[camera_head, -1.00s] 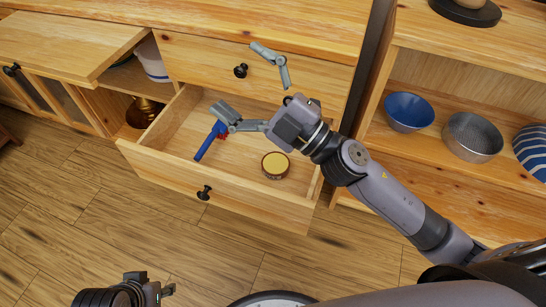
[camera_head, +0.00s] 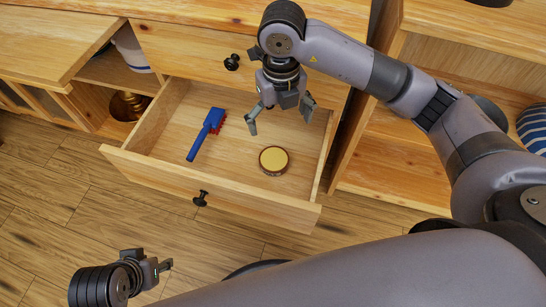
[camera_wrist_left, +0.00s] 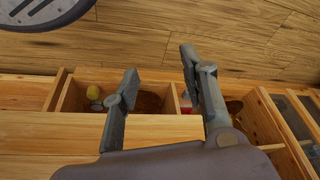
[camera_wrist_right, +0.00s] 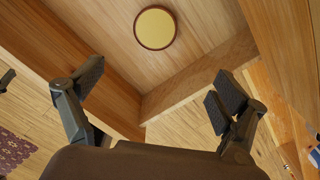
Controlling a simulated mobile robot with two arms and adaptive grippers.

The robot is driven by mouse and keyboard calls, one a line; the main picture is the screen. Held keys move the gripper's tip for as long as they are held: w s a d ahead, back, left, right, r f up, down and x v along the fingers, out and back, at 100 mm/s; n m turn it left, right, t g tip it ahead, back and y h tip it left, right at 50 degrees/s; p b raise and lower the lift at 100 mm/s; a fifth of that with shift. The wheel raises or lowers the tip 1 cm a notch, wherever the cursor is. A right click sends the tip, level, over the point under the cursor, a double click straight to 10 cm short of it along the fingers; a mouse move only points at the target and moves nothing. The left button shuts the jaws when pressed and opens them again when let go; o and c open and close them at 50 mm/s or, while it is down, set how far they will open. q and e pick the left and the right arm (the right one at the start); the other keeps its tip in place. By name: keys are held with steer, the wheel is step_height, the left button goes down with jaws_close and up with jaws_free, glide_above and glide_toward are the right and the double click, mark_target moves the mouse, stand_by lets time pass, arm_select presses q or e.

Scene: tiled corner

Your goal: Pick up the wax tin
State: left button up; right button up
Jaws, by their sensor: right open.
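The wax tin (camera_head: 273,160), a short round tin with a yellow lid and brown side, sits in the open drawer (camera_head: 235,193). It also shows in the right wrist view (camera_wrist_right: 155,28), beyond the fingertips. My right gripper (camera_head: 280,114) is open and empty, pointing down over the drawer's back part, behind the tin and apart from it. My left gripper (camera_wrist_left: 160,65) is open in its wrist view, with nothing between its fingers. In the head view it is at the lower left, outside the drawer and far from the tin.
A blue brush (camera_head: 205,138) with red bristles lies in the drawer left of the tin. The drawer's walls surround both, and its front has a black knob (camera_head: 200,198). A brass pot (camera_head: 128,104) stands in the cabinet to the left. The drawer floor around the tin is clear.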

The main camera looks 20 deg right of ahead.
step_height(320, 180, down, 6)
steer(key=b, duration=0.2)
glide_above(274, 159)
steer(key=f, duration=0.3)
steer(key=d+f, duration=0.1)
steer(key=shift+s+f, duration=0.4)
steer(key=f, duration=0.1)
steer(key=f+b, duration=0.1)
steer(key=f, duration=0.1)
steer(key=a+f, duration=0.1)
steer(key=f, duration=0.1)
steer(key=shift+w+b, duration=0.35)
steer(key=shift+b, duration=0.05)
steer(key=shift+f, duration=0.2)
arm_select(q)
steer(key=w+d+r+t, duration=0.1)
steer(key=w+d+t, duration=0.1)
steer(key=w, duration=0.3)
steer(key=w+d+r+t+h, duration=0.1)
steer(key=w+r+t, duration=0.1)
steer(key=w+t, duration=0.2)
steer(key=shift+w+d+r+h, duration=0.15)
steer(key=shift+w+d+h, duration=0.2)
steer(key=shift+w, duration=0.75)
arm_select(e)
steer(key=shift+c, duration=0.5)
steer(key=c, duration=1.2)
